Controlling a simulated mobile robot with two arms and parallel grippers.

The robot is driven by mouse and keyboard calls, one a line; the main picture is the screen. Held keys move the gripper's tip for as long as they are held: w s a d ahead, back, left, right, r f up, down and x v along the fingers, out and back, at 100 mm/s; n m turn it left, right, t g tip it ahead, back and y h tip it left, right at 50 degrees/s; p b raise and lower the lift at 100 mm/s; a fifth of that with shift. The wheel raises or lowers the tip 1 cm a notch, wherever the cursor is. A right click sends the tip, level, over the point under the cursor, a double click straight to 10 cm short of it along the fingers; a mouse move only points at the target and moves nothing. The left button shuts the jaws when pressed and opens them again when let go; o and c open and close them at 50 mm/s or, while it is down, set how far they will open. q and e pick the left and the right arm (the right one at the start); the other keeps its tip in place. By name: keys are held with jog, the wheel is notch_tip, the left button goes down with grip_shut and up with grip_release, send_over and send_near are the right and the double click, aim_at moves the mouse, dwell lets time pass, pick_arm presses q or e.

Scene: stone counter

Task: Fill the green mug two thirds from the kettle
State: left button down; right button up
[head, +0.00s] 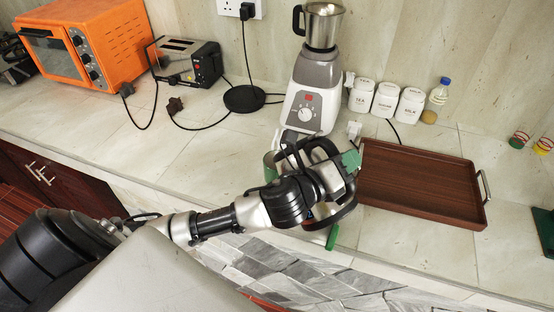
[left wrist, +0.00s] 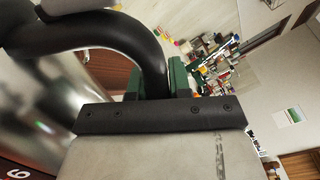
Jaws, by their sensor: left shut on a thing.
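My left gripper (head: 345,180) is over the counter in front of the blender. The left wrist view shows its green finger pads (left wrist: 178,76) closed on a thick black curved handle (left wrist: 150,38). The shiny metal kettle body (left wrist: 45,105) is beside that handle, at the left of the view and blurred. In the head view my arm and gripper hide most of the kettle. A green strip (head: 270,167) shows left of my gripper, and may be part of the green mug, mostly hidden. The kettle's spout and the mug's inside are not visible. My right gripper is not in view.
A blender (head: 307,102) stands behind my gripper, with white canisters (head: 385,99) and a bottle (head: 437,98) to its right. A brown tray (head: 420,185) lies right of my gripper. A toaster (head: 187,62) and orange oven (head: 85,40) stand left. Cords cross the counter near the toaster.

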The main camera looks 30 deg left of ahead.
pick_arm(q)
jog(key=shift+w+a+r+n, duration=0.2)
jog(key=shift+a+r+n, duration=0.25)
jog(key=shift+a+r, duration=0.05)
jog(key=shift+w+a+r+n, duration=0.15)
jog(key=shift+a+r+n, duration=0.3)
jog(key=shift+a, duration=0.05)
dwell(4.4)
